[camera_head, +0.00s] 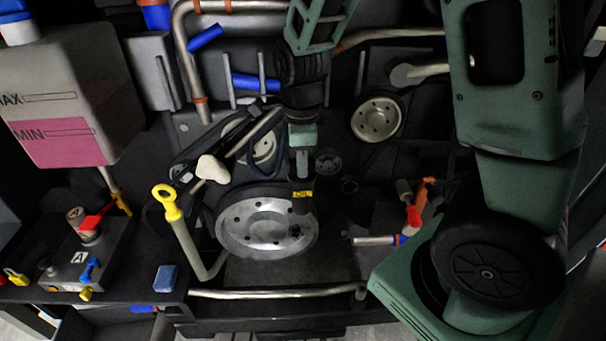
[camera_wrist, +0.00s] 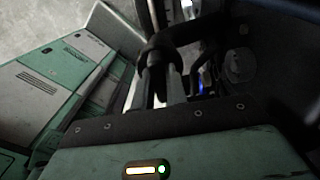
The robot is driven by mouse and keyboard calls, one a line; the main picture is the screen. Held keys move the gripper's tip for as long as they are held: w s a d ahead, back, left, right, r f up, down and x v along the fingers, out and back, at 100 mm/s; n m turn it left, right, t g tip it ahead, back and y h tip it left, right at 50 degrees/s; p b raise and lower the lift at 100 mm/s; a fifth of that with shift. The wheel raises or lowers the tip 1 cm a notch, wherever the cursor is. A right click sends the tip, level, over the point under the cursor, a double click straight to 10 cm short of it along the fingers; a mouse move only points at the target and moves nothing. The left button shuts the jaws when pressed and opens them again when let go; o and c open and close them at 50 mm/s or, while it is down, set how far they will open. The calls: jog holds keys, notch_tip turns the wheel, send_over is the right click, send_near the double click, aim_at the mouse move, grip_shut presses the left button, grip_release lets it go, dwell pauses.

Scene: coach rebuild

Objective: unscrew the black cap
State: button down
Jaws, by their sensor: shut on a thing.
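The black cap (camera_head: 302,204) is near the middle of the head view, in front of the large silver pulley wheel (camera_head: 262,236). It carries a small yellow label that reads OIL. My gripper (camera_head: 302,178) comes down from above and is shut on the cap. The fingers hide the cap's upper part, and I cannot tell whether the cap is still on its threads. In the wrist view my gripper (camera_wrist: 162,78) reaches away from the camera to a dark rounded shape, which is too dim to make out clearly.
A yellow-ringed dipstick (camera_head: 168,201) stands left of the pulley. A red-handled valve (camera_head: 413,216) is to the right. A pipe (camera_head: 275,293) runs along the front. A pink-filled tank (camera_head: 65,105) stands at the left.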

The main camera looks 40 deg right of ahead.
jog(key=n, duration=0.5)
jog(key=shift+n, duration=0.4)
jog(key=n, duration=0.4)
jog(key=shift+n, duration=1.1)
jog(key=n+p, duration=0.1)
jog(key=n, duration=0.3)
jog(key=shift+r+n, duration=0.1)
jog(key=shift+n, duration=0.9)
